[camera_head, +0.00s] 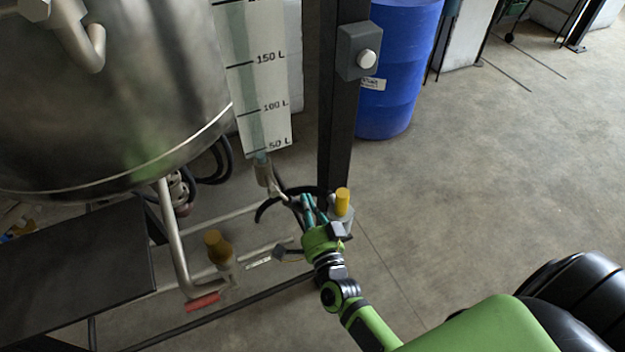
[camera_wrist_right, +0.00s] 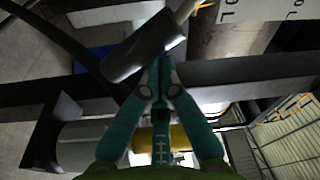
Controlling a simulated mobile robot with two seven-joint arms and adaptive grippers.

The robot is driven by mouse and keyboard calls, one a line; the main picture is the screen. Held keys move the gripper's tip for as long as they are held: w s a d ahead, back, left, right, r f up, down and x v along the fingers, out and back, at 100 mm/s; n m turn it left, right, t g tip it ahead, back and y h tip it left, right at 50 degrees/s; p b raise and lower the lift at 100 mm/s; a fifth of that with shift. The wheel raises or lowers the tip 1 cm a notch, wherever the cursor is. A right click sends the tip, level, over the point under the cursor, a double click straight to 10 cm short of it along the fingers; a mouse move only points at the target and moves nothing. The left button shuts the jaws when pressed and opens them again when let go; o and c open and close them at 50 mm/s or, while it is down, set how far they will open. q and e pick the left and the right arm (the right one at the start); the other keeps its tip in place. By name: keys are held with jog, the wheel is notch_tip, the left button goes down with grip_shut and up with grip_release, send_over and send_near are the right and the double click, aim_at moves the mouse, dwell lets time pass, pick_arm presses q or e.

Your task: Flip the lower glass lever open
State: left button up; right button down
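The sight glass is a scale panel (camera_head: 262,105) with litre marks, beside the steel tank. Below it is a small metal valve (camera_head: 264,174), with a thin pale lever (camera_head: 283,195) pointing down and right. My right gripper (camera_head: 306,200) is just right of the lever's end; I cannot tell whether they touch. In the right wrist view the teal fingertips (camera_wrist_right: 163,62) are together, with nothing seen between them. A dark cylindrical part (camera_wrist_right: 146,45) is directly ahead of the tips, partly behind them. My left gripper is not in view.
A dark post (camera_head: 338,110) with a button box (camera_head: 360,50) stands behind my right gripper. Yellow-capped fittings (camera_head: 343,200) (camera_head: 217,246) flank it. A red-handled pipe (camera_head: 203,302) is at lower left. A blue drum (camera_head: 398,75) stands behind; the floor at right is open.

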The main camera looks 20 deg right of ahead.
jog(key=a+m, duration=0.1)
jog(key=f+m, duration=0.1)
jog(key=shift+a+f+m+g+b, duration=0.3)
jog(key=shift+a+m, duration=0.05)
jog(key=shift+m, duration=0.05)
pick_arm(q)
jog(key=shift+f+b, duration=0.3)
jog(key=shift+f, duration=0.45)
pick_arm(e)
jog(key=shift+s+a+f+m, duration=0.1)
jog(key=shift+a+f+m, duration=0.15)
jog(key=shift+a+m, duration=0.45)
jog(key=shift+a+f+m, duration=0.2)
jog(key=shift+a+m, duration=0.15)
jog(key=shift+m, duration=0.65)
